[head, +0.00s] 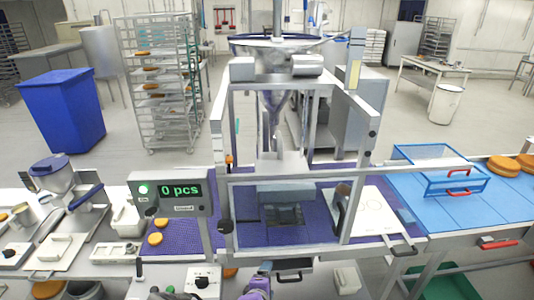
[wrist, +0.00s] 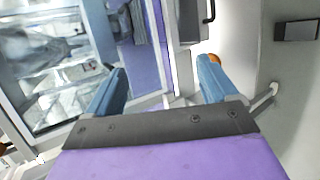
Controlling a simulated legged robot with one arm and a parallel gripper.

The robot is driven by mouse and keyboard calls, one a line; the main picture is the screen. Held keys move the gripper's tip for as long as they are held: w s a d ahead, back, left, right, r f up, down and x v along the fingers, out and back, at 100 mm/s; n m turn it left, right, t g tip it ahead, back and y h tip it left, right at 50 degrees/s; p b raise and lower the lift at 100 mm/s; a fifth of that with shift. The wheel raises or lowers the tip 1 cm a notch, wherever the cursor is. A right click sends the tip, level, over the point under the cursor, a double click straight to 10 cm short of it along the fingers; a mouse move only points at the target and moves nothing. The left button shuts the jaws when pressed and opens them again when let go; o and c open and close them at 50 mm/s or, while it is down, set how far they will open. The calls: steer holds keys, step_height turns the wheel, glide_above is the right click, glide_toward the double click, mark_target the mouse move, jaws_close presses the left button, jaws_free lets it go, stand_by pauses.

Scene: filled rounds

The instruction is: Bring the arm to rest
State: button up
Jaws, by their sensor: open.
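My gripper (wrist: 162,70) shows in the wrist view with its two blue fingers spread wide apart and nothing between them. Behind the fingers are a purple strip, a pale metal edge and a glazed frame on the left. In the head view a purple part of my arm (head: 257,288) shows at the bottom edge, just in front of the machine.
A filling machine (head: 278,160) with a metal frame stands straight ahead. A counter display (head: 170,194) reads "0 pcs". Round buns (head: 157,238) lie on the purple belt. A blue table (head: 430,205) is at right, a blue bin (head: 62,110) at left.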

steer(key=s+d+r+m+g+y+b, duration=0.1)
steer(key=s+d+r+m+g+b, duration=0.2)
steer(key=s, duration=0.8)
steer(key=s+d+r+m+g+y+b, duration=0.1)
steer(key=s+d+r+m+g+b, duration=0.2)
steer(key=s+d+m+g, duration=0.2)
steer(key=s+d+r+m+g+y+b, duration=0.1)
steer(key=s+d+r+m+g+b, duration=0.3)
steer(key=s+m, duration=0.5)
steer(key=s+d+g, duration=0.1)
steer(key=s+d, duration=0.1)
steer(key=s, duration=0.6)
steer(key=shift+d, duration=0.15)
steer(key=shift+s+r, duration=0.1)
